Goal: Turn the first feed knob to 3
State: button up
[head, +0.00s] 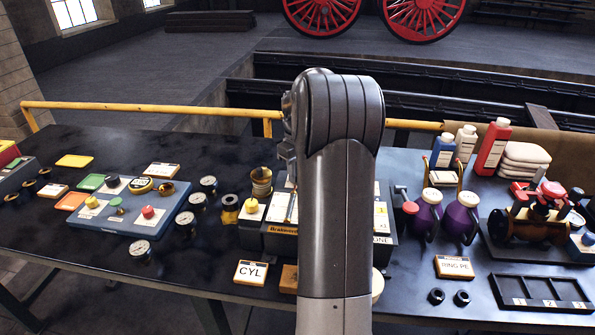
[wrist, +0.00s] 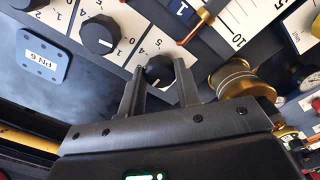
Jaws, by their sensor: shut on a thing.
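In the wrist view, my gripper (wrist: 160,76) has its two dark fingers on either side of a black round knob (wrist: 157,66) and is shut on it. This knob has a white pointer mark and sits on a white dial plate with printed numbers, a 5 and a 4 among them. I cannot tell exactly which number the pointer meets. A second black knob (wrist: 100,35) with a white mark is beside it, and a third (wrist: 28,4) is cut off at the top left. In the head view, my arm hides my gripper and the knobs.
A brass spool-shaped part (wrist: 240,82) stands close to the right finger. A copper rod (wrist: 200,22) and a scale strip lie above.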

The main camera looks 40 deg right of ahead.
jog(key=m, duration=0.4)
jog(key=shift+m, duration=2.2)
jog(key=o, duration=1)
jog(key=shift+c, duration=0.2)
jog(key=shift+r, duration=0.15)
notch_tip(320, 180, up, 11)
jog(key=shift+f, duration=0.2)
